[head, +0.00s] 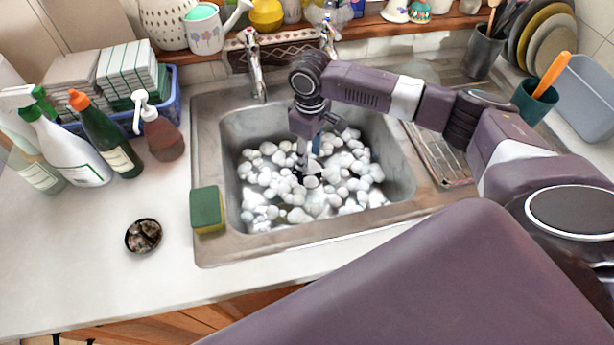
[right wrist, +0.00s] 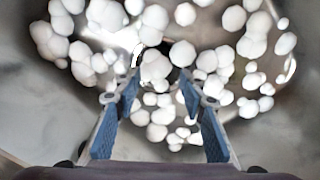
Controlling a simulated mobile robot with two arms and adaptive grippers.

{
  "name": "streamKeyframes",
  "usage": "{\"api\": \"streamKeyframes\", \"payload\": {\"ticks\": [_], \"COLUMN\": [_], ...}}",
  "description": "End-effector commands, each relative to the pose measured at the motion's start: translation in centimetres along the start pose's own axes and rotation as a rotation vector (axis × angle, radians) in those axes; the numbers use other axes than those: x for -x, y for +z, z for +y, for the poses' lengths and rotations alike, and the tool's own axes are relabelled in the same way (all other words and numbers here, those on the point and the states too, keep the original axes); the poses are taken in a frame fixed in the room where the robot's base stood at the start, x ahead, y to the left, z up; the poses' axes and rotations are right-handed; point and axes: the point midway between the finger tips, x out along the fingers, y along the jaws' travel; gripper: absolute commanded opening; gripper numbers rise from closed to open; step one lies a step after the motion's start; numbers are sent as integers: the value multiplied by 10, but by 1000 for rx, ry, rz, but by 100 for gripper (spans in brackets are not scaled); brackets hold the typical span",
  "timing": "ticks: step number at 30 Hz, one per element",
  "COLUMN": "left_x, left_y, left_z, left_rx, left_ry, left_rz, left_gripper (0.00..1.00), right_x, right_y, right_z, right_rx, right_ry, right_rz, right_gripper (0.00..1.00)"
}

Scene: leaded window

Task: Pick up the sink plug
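My right gripper (head: 308,168) reaches down into the steel sink (head: 232,135), among white foam clumps. In the right wrist view the same gripper (right wrist: 160,84) has its two blue-padded fingers apart, one on each side of a foam clump. A dark shape (right wrist: 172,73) shows between and beyond the fingertips, partly covered by foam. It may be the sink plug, but I cannot tell for sure. No plug is clearly visible in the head view, where foam and my gripper hide much of the sink floor. My left gripper is not in view.
White foam (head: 345,170) covers much of the sink floor. A tap (head: 255,65) stands behind the sink. A green and yellow sponge (head: 207,210) sits on the left rim. Bottles (head: 105,135) and a dark round dish (head: 143,235) stand on the left counter. A drainboard (head: 440,155) lies right.

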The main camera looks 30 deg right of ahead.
Motion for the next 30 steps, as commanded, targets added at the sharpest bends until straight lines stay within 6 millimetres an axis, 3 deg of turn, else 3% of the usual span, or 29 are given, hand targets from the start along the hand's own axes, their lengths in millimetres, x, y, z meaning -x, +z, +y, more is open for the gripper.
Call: {"api": "streamKeyframes", "payload": {"ticks": [12,20,30], "left_x": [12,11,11], "left_y": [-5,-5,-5], "left_z": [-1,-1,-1], "left_rx": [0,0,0], "left_ry": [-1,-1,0], "left_rz": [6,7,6], "left_gripper": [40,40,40], "right_x": [-52,-56,-55], "right_y": [-8,-8,-8], "right_z": [0,0,0], "right_rx": [-1,0,0], "right_ry": [0,1,1], "right_rz": [-1,2,1], "right_gripper": [38,38,2]}}
